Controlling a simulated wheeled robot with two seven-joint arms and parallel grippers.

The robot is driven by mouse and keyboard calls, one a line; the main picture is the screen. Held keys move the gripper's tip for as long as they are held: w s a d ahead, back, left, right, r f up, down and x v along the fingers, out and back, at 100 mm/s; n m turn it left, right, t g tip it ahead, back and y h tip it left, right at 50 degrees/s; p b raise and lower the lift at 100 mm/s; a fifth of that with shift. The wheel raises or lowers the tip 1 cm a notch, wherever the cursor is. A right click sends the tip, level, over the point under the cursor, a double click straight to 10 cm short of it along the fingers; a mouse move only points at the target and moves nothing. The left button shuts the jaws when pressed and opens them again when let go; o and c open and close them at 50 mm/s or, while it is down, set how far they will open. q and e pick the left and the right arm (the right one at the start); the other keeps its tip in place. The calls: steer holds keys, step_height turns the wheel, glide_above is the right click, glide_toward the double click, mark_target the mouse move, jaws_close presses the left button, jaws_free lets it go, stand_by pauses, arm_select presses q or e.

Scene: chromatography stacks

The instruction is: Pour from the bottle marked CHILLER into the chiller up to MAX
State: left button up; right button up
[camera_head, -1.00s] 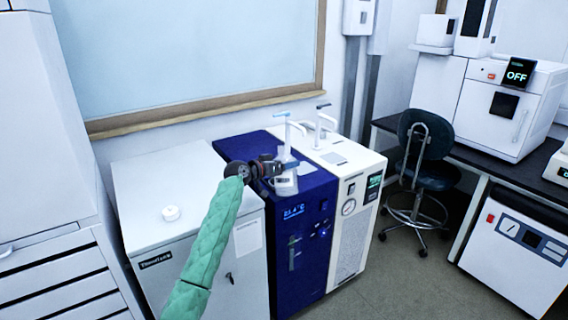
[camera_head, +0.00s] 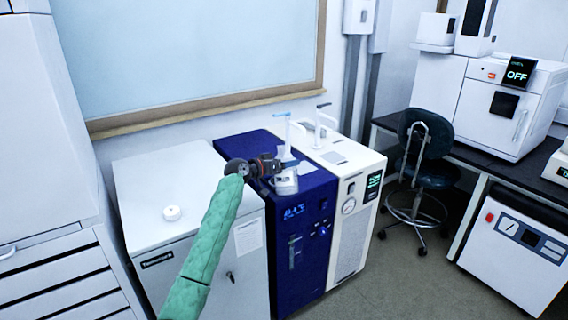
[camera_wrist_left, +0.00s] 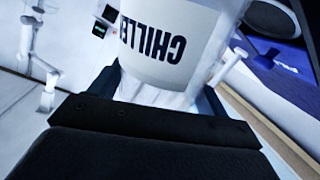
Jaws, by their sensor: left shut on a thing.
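The white bottle (camera_head: 286,183) is held at the blue chiller's top, and its label reads CHILLER in the left wrist view (camera_wrist_left: 150,40). My left gripper (camera_head: 279,166) is shut on the bottle; its dark fingers cross the bottle in the left wrist view (camera_wrist_left: 150,122). The bottle looks tilted in the head view. The blue chiller (camera_head: 312,255) has a lit temperature display and a narrow vertical window (camera_head: 295,258) on its front. The MAX mark and liquid level are too small to read. The bottle's mouth and any stream cannot be made out. My right gripper is out of view.
A white cabinet (camera_head: 150,225) with a small round white object (camera_head: 171,212) stands left of the chiller. A cream unit (camera_head: 350,240) with a gauge and display stands close on its right. Tap-like white arms (camera_head: 320,125) rise behind. A chair (camera_head: 425,160) is farther right.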

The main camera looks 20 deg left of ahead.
arm_select(q)
steer(key=shift+w+a+r+n+p, duration=0.1)
steer(key=shift+w+a+n+p, duration=0.15)
steer(key=shift+p, duration=0.35)
steer(key=shift+d, duration=0.1)
steer(key=shift+s+n+g+p, duration=0.1)
steer(key=shift+n+g+p, duration=0.4)
steer(key=shift+p, duration=0.55)
steer(key=shift+d, duration=0.1)
steer(key=shift+s+f+n+g+p, duration=0.15)
steer(key=shift+f+n+g+p, duration=0.15)
steer(key=shift+p, duration=0.7)
